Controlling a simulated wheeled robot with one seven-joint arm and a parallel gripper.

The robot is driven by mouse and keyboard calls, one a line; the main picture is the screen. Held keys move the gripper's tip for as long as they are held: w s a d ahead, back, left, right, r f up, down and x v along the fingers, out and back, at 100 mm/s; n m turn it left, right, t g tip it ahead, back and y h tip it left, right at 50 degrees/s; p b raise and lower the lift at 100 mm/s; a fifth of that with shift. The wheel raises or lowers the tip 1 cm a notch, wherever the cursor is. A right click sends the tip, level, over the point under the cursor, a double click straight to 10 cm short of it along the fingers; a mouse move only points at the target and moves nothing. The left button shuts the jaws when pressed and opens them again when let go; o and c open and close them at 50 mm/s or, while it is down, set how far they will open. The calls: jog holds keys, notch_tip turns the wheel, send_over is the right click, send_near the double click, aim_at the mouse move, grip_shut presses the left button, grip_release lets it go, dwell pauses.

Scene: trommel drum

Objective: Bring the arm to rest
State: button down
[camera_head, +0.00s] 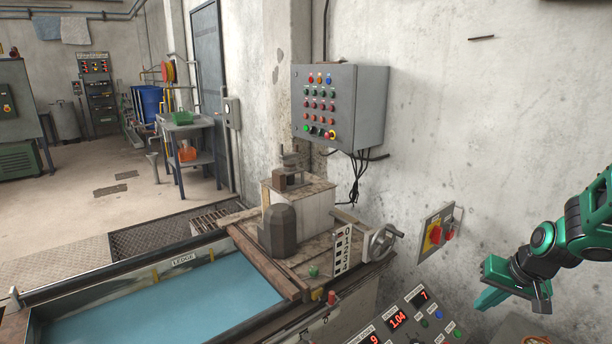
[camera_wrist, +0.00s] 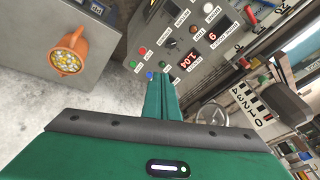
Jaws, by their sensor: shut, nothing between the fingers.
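My gripper (camera_head: 486,300) is at the lower right of the head view, at the end of my green and black arm. It is above and to the right of the control panel (camera_head: 399,316) with red digit displays. In the wrist view its green fingers (camera_wrist: 161,100) are together, with nothing between them. They point toward the same panel (camera_wrist: 185,45), and I see no clear contact with it. My forearm is raised at the right edge of the head view.
A tank of blue liquid (camera_head: 170,309) lies at the lower left. A grey button box (camera_head: 358,97) hangs on the wall, with a yellow and red switch plate (camera_head: 437,229) below right. A handwheel (camera_head: 381,243) stands beyond the panel. An orange cup (camera_wrist: 66,57) shows in the wrist view.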

jog(key=s+r+g, duration=0.1)
jog(key=s+r, duration=0.2)
jog(key=s, duration=0.5)
jog(key=s+a+r+m+g, duration=0.1)
jog(key=s+r+g, duration=0.1)
jog(key=s, duration=0.7)
jog(key=s+a+r+g, duration=0.1)
jog(key=s+r, duration=0.4)
jog(key=s, duration=0.4)
jog(key=shift+m+h, duration=0.3)
jog(key=shift+h, duration=0.1)
jog(key=shift+a, duration=0.15)
